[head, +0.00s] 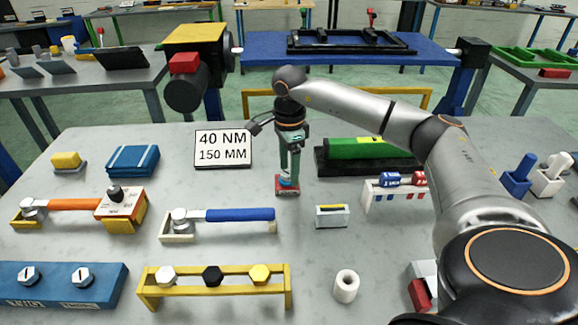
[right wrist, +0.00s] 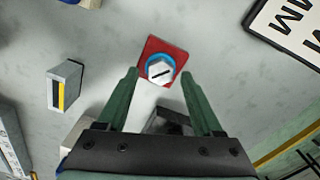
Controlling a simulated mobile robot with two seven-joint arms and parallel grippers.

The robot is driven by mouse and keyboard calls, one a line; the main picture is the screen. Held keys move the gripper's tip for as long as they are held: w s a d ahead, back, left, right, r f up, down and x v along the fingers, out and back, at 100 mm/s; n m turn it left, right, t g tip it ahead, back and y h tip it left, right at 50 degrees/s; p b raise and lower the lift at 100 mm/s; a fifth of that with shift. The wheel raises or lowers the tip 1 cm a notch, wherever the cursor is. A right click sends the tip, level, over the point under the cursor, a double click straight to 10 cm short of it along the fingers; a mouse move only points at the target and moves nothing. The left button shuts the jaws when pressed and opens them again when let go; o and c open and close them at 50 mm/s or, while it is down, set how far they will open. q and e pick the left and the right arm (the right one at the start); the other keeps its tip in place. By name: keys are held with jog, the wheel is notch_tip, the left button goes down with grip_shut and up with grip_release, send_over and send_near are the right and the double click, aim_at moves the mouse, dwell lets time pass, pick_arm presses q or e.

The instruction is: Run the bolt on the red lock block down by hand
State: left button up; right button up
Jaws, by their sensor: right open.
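The red lock block (head: 287,190) sits on the grey table near its middle, under my right gripper (head: 289,178). In the right wrist view the red block (right wrist: 152,50) carries a silver hex bolt (right wrist: 160,71) with a dark line across its head and a blue ring around it. My right gripper (right wrist: 160,78) is open, with a green finger on each side of the bolt head and a gap on both sides. How far the bolt stands out of the block cannot be told from above. My left gripper is not in view.
A sign reading 40 NM 150 MM (head: 222,149) stands left of the block. A small grey block with a yellow stripe (head: 332,216) lies in front right. A blue-handled wrench (head: 240,215) and a yellow bolt rack (head: 215,290) are nearer. A green piece (head: 360,148) lies behind right.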

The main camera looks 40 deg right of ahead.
grip_shut()
dwell(0.4)
jog(key=shift+r+m, duration=0.1)
jog(key=shift+m, duration=0.3)
